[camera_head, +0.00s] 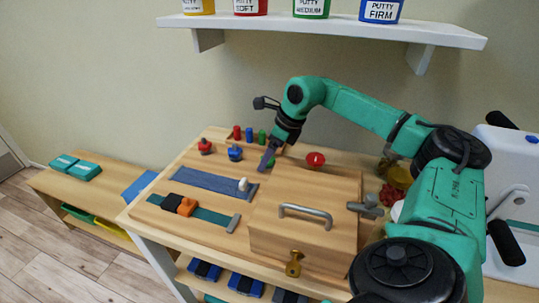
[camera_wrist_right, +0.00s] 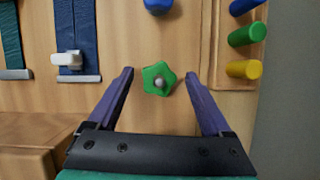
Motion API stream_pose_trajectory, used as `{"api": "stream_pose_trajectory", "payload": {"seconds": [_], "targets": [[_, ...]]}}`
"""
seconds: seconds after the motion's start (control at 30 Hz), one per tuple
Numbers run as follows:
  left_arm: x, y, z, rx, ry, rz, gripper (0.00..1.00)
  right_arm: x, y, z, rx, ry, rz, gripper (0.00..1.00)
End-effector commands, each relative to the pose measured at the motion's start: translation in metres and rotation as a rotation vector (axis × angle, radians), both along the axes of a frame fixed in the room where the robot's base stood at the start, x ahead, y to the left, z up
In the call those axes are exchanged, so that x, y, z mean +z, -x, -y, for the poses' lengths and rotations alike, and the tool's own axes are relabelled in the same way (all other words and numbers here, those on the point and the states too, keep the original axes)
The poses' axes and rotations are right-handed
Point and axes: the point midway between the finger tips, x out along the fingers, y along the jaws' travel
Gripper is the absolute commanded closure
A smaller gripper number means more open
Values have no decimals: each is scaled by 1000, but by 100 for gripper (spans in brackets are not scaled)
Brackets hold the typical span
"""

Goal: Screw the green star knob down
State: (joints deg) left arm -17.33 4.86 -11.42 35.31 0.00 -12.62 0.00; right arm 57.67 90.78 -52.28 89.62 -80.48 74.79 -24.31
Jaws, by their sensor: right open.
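My right gripper (camera_wrist_right: 159,73) is open, with one purple finger on each side of the knob and a gap to both. In the head view my right gripper (camera_head: 268,157) points down at the board and seems to hide the knob. I cannot tell its height above the board. My left gripper is not in view.
A blue knob (camera_head: 235,152) and a red knob (camera_head: 205,146) stand left of my gripper. Coloured pegs (camera_head: 249,134) stand behind. A wooden box (camera_head: 293,241) with a grey handle stands in front. A shelf (camera_head: 330,28) hangs above.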

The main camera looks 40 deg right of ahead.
Motion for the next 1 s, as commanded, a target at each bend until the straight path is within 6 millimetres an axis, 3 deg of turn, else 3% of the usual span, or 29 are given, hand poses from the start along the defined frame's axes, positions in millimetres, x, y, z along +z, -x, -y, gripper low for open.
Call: {"api": "stream_pose_trajectory", "payload": {"seconds": [0.13, 0.17, 0.37, 0.4, 0.77, 1.0], "targets": [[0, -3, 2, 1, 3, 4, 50, 0, 0, 0, -1, 0, 0, 17], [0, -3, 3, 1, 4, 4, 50, 0, 0, 0, -1, 0, 0, 21], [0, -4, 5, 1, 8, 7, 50, 0, 0, 0, -1, 0, 0, 97], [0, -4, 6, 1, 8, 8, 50, 0, 0, 0, -1, 0, 0, 100], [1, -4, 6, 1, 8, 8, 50, 0, 1, 0, -55, 1, -2, 100], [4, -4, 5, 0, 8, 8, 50, 1, 1, -1, -199, 3, -3, 100]]}}
